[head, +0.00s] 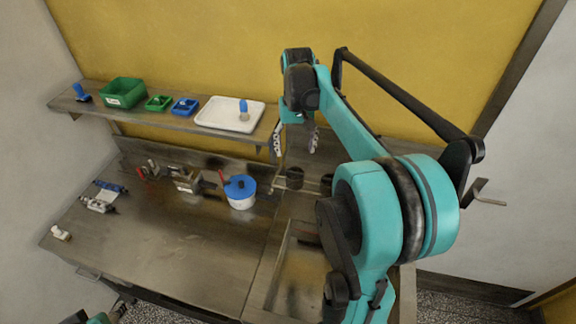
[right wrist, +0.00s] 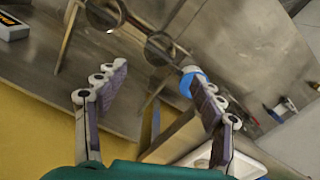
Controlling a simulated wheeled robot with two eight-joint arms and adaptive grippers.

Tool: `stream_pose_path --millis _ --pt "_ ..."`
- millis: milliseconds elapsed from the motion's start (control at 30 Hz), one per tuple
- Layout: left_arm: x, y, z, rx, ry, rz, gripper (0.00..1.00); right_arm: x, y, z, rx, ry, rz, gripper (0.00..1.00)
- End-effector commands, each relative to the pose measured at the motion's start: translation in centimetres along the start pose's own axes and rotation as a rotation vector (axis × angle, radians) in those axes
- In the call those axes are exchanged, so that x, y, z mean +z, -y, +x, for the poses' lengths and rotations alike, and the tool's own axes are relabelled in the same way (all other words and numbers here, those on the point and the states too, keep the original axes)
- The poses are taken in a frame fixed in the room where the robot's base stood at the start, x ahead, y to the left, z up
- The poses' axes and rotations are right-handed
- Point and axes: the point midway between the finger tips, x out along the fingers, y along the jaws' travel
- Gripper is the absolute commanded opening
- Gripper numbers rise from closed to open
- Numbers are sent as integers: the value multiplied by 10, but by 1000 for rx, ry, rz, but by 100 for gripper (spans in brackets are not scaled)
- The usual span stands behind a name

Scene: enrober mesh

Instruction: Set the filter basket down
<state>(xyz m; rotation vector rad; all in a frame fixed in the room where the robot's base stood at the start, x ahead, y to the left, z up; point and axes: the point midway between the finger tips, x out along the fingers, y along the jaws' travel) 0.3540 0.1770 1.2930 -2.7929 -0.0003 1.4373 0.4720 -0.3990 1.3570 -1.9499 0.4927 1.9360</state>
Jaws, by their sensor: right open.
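My right gripper (head: 295,152) is open and empty, with its fingers pointing down above the back of the bench, in front of the shelf. In the right wrist view its two fingers (right wrist: 155,70) are spread apart with nothing between them. Below it a dark cup-like piece (head: 294,178) sits at a thin metal stand, and a second dark cup (head: 327,182) is beside it, partly behind my arm. The right wrist view shows two round rings (right wrist: 160,48) beyond the fingertips. I cannot tell for certain which piece is the filter basket. My left gripper is not in view.
The wall shelf (head: 185,125) close behind the gripper holds a white tray (head: 222,117), a green bin (head: 123,92) and small blue and green bins. A blue-lidded white pot (head: 241,192) stands left of the stand.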

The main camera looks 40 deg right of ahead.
Motion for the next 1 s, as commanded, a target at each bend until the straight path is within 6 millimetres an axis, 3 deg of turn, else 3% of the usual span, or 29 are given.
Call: stream_pose_path --millis 133,267,400,600,800,1000 --pt "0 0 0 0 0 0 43 26 26 -5 -5 -68 -62 68" --pt "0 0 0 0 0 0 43 71 64 -2 -21 -191 -166 68" --pt "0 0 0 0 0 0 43 125 99 13 -56 -342 -287 68" --pt "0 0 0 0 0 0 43 184 126 44 -117 -515 -420 68" --pt "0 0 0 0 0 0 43 208 136 62 -151 -594 -477 68" --pt "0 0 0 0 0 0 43 210 137 63 -155 -602 -482 68"
